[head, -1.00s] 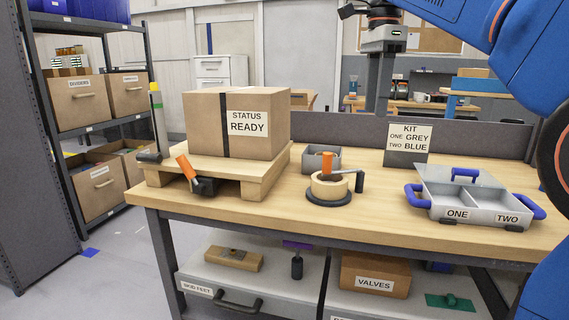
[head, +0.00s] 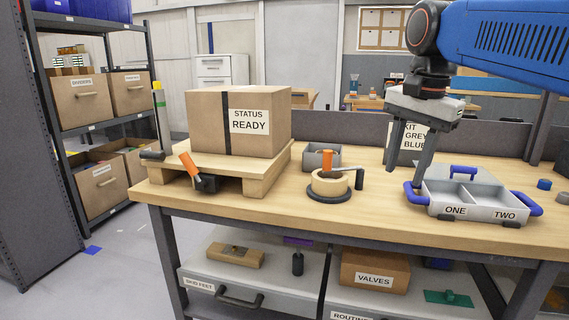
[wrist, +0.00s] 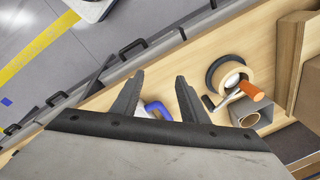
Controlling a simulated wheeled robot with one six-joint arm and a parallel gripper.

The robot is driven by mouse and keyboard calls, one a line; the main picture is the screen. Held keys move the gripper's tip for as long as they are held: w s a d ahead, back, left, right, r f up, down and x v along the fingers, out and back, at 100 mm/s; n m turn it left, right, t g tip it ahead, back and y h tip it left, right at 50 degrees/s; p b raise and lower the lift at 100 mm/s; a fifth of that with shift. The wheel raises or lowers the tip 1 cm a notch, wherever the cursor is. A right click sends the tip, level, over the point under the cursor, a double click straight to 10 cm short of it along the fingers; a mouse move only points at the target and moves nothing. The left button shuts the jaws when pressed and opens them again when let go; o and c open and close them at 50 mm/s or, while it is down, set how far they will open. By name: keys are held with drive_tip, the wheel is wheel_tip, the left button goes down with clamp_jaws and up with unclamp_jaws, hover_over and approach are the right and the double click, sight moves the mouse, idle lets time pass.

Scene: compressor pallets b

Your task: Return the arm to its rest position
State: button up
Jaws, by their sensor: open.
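My gripper (head: 404,164) hangs from the blue arm on the right side of the head view, fingers pointing down. Its fingers are apart with nothing between them. In the head view it is in front of the kit sign (head: 410,150) and by the left end of the grey two-compartment tray (head: 474,213) marked ONE and TWO. Both compartments look empty. In the wrist view the two fingers (wrist: 158,98) are spread, with a blue tray handle (wrist: 157,107) showing between them; I cannot tell the gap to it.
A cardboard box (head: 270,140) marked STATUS READY sits on a small wooden pallet (head: 255,176). A tape roll on a round base (head: 328,187) and a small grey bin (head: 325,156) stand mid-bench. Small round pieces (head: 544,184) lie at the right. The bench front (head: 270,212) is clear.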

drive_tip(key=s+d+f+n+t, duration=0.1)
drive_tip(key=s+f+n, duration=0.2)
drive_tip(key=f, duration=0.6)
drive_tip(key=s+d+f+n+t, duration=0.1)
drive_tip(key=s+f+n, duration=0.3)
drive_tip(key=s+f, duration=0.4)
drive_tip(key=s+d+f+n, duration=0.2)
drive_tip(key=s+f, duration=0.3)
drive_tip(key=f, duration=0.5)
drive_tip(key=shift+s+d+f+n+t, duration=0.15)
drive_tip(key=shift+s+f+n+t, duration=0.2)
drive_tip(key=shift+n, duration=0.35)
